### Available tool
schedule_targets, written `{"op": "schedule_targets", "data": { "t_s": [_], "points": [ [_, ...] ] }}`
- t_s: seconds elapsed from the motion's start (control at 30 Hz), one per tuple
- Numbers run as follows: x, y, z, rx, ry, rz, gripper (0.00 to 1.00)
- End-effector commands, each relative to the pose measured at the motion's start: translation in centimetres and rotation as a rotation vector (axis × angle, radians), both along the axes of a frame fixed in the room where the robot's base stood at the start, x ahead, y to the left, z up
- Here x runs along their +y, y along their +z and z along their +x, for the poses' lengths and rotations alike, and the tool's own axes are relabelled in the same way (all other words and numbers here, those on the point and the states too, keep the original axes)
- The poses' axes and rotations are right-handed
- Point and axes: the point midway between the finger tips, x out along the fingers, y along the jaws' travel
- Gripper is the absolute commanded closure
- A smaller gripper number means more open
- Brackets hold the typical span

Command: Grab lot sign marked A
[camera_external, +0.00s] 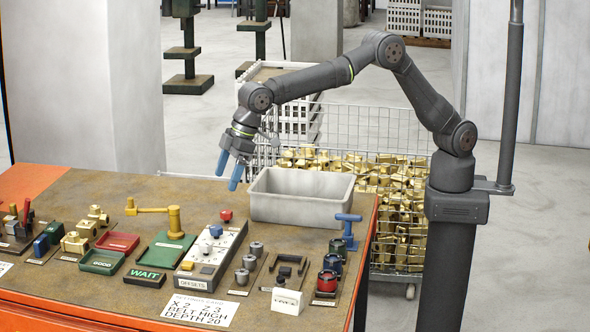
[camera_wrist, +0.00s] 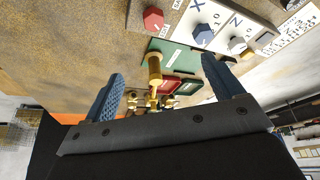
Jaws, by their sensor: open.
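A small white folded sign (camera_external: 288,301) stands upright at the table's front edge, right of centre, in the external view. Its marking is too small to read, so I cannot tell whether it says A. No sign of this shape shows clearly in the wrist view. My gripper (camera_external: 231,170) is above the back part of the table, left of the grey bin, well behind and left of the sign. Its two blue fingers are apart with nothing between them. In the wrist view, my gripper (camera_wrist: 161,68) also shows spread fingers.
A grey bin (camera_external: 301,206) stands at the table's back right. The OFFSETS panel (camera_external: 212,257), metal knobs and a black holder (camera_external: 287,267) lie behind and left of the sign.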

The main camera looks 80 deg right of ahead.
Motion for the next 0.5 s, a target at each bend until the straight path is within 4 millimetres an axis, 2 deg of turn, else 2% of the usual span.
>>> {"op": "schedule_targets", "data": {
  "t_s": [0.17, 0.27, 0.37, 0.5],
  "points": [
    [0.0, 0.0, 0.0, 0.000, 0.001, 0.000, 0.15],
    [1.5, 0.2, -0.9, 0.000, 0.038, 0.000, 0.15],
    [5.6, 0.5, -3.6, 0.003, 0.144, -0.001, 0.15],
    [13.5, 1.4, -10.3, 0.005, 0.376, -0.005, 0.15]
  ]
}}
